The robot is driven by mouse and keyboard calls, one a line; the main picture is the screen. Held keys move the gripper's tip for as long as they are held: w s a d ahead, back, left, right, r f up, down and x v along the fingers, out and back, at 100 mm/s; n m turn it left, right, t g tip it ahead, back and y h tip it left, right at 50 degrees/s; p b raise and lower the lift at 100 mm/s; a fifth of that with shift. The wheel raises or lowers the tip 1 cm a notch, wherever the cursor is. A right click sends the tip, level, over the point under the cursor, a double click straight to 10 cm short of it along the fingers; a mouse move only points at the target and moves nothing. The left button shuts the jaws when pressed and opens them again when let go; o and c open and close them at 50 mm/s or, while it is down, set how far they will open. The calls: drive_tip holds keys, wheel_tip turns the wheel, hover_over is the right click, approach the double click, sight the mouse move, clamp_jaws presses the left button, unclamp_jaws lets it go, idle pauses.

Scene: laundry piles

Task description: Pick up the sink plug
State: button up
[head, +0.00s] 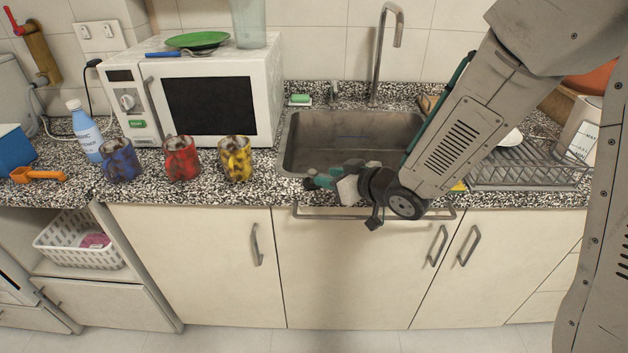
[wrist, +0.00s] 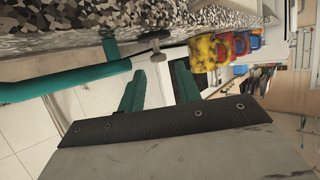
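I cannot make out the sink plug for certain in either view. The sink (head: 297,150) is a grey metal basin set in the speckled counter, and its floor is partly hidden by my arm. My gripper (head: 318,180) is over the front left edge of the basin, its teal fingers pointing left. In the wrist view my gripper (wrist: 158,82) shows two teal fingers apart, with nothing between them. Past the fingers, a small dark and grey fixture (wrist: 157,50) shows against the speckled counter; I cannot tell what it is.
A curved tap (head: 377,55) rises behind the sink. Blue (head: 121,160), red (head: 181,157) and yellow (head: 236,158) mugs stand left of the sink before a microwave (head: 215,100). A dish rack (head: 525,168) is on the right. A rail (head: 300,212) runs along the cabinet front.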

sight(312, 171)
drive_tip(key=x, duration=0.5)
drive_tip(key=shift+w+a+r, duration=0.1)
drive_tip(key=shift+w+r, duration=0.05)
drive_tip(key=shift+w, duration=0.15)
drive_tip(key=shift+c, duration=0.3)
clamp_jaws()
drive_tip(key=shift+r, duration=0.1)
